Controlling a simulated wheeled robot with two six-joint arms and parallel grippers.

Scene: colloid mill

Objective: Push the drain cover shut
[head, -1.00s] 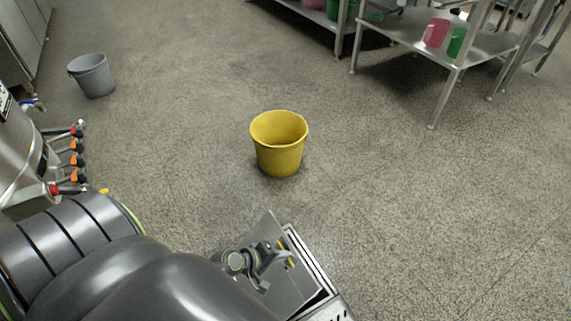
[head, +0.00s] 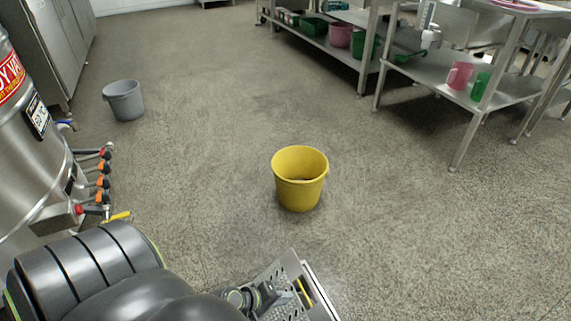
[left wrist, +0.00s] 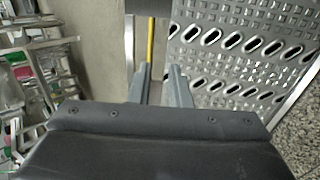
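The drain cover (head: 285,272) is a perforated metal plate at the bottom middle of the head view. It appears tilted up beside a pale metal drain frame (head: 324,300), so it looks open. In the left wrist view the cover (left wrist: 245,45) fills the upper right, with rows of slots and small bumps. My left gripper (head: 272,297) is low in front of the cover. In the left wrist view its two fingers (left wrist: 161,72) stand apart with nothing between them, just left of the cover. Whether they touch it I cannot tell. My right gripper is not in view.
A yellow bucket (head: 299,178) stands on the floor beyond the drain. A grey bucket (head: 124,100) is farther back left. A steel machine with valve handles (head: 100,182) is at the left. Steel shelving (head: 432,72) stands at the back right.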

